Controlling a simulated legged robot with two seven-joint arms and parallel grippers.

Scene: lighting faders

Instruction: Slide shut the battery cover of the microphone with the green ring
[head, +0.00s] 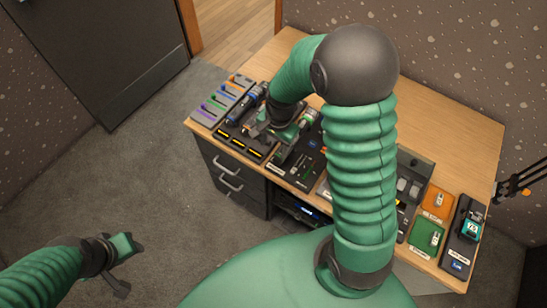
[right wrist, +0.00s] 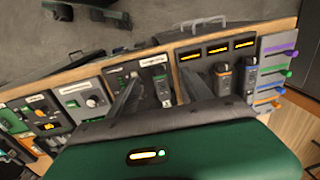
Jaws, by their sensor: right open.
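The microphone with the green ring (right wrist: 163,88) lies on a dark panel in the right wrist view, with its green ring toward the lower end. My right gripper (right wrist: 158,92) is open, with one dark finger on each side of this microphone; contact cannot be told. In the head view my right gripper (head: 272,130) is over the left part of the desk, partly hidden by its own arm. The battery cover is too small to make out. My left gripper (head: 118,262) hangs over the floor at lower left, away from the desk; its jaws are unclear.
Two other microphones, one with an orange ring (right wrist: 222,78) and one with a blue ring (right wrist: 250,75), lie beside yellow-lit displays (right wrist: 217,48). Coloured faders (right wrist: 275,75) are at the desk's end. Several switch panels (right wrist: 85,100) stand on the other side. The desk's rear (head: 435,145) is clear.

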